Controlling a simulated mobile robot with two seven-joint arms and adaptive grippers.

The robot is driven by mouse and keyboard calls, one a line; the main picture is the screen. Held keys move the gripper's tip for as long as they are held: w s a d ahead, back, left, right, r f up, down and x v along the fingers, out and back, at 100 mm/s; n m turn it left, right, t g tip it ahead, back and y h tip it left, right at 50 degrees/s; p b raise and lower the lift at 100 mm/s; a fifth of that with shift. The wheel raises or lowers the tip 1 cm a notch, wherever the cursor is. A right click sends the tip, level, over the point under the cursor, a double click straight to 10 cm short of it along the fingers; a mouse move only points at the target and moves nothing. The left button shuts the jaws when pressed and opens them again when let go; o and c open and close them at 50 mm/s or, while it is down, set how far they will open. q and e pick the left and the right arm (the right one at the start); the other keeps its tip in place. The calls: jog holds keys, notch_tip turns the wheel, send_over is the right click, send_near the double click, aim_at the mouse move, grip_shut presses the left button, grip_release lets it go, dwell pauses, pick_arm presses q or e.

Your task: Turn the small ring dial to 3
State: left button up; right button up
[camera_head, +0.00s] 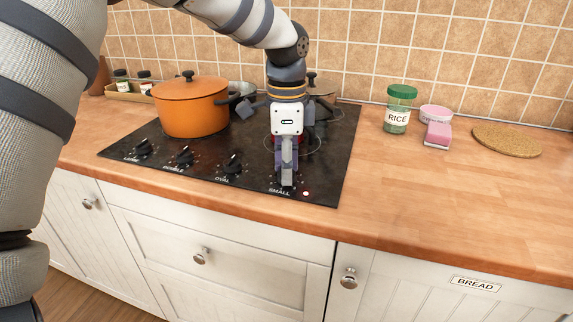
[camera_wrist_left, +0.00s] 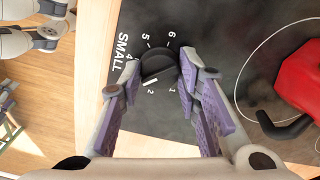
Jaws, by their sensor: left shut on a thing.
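The black cooktop (camera_head: 330,180) is set in a wooden counter. The small ring dial (camera_wrist_left: 158,64) is a round black knob beside the word SMALL. In the left wrist view its white mark points close to 2, on the side toward the higher numbers. The 3 is not readable, apparently behind a finger; 1, 2, 4, 5 and 6 show. My left gripper (camera_head: 287,182) points down over the dial and hides most of it in the head view. In the left wrist view its purple-padded fingers (camera_wrist_left: 160,76) are shut on the dial from both sides. My right gripper is not in view.
Other dials (camera_head: 233,163) line the cooktop's front edge. An orange pot (camera_head: 190,108) stands behind them. A red pan (camera_wrist_left: 302,88) with a black handle is near my left gripper.

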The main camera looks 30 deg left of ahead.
pick_arm(q)
jog(key=o, duration=1.1)
jog(key=shift+o, duration=0.2)
notch_tip(320, 180, up, 12)
